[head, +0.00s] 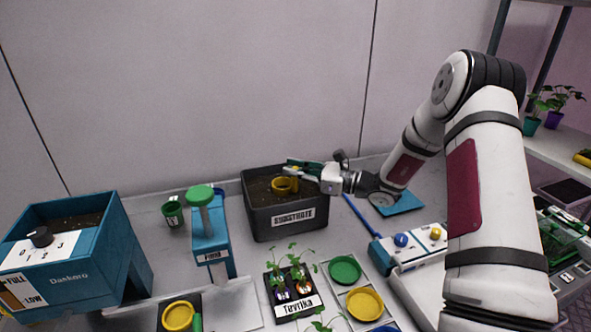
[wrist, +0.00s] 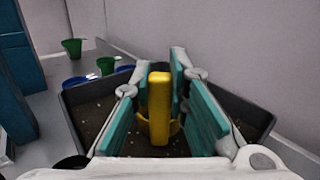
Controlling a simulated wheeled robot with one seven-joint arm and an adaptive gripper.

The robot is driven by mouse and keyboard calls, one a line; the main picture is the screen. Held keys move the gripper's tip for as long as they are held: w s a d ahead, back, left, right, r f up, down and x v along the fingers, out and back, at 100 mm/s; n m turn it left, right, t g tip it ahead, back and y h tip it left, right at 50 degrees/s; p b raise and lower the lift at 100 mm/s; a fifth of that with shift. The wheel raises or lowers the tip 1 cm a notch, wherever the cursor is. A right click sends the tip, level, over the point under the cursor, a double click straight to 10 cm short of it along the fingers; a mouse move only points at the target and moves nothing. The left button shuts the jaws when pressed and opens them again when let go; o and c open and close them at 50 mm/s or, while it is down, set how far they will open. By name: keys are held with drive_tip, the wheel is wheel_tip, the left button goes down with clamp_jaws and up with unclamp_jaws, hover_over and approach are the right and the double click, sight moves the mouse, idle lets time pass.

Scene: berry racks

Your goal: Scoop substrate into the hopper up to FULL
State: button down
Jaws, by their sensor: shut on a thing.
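The black bin labelled SUBSTRATE (head: 262,226) stands at the back of the bench with dark substrate in it. My gripper (head: 305,168) is over this bin, shut on a yellow scoop (head: 285,185). In the wrist view the teal finger pads of my gripper (wrist: 160,95) flank the scoop's upright yellow handle (wrist: 160,90). The scoop's cup is low in the bin; whether it touches or holds substrate is hard to tell. The blue hopper (head: 95,262) is at the left, with dark substrate inside, a dial panel and a FULL/LOW gauge (head: 18,290).
A blue press with a green knob (head: 200,193) stands between hopper and bin. A green cup (head: 173,212) is behind it. A black Tevrika plant tray (head: 296,306) and coloured round dishes (head: 345,270) lie in front of the bin. A blue-and-white device (head: 410,248) is at right.

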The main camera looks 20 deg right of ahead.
wheel_tip(320, 180, up, 13)
drive_tip(key=p, duration=0.5)
drive_tip(key=shift+r, duration=0.15)
idle(0.4)
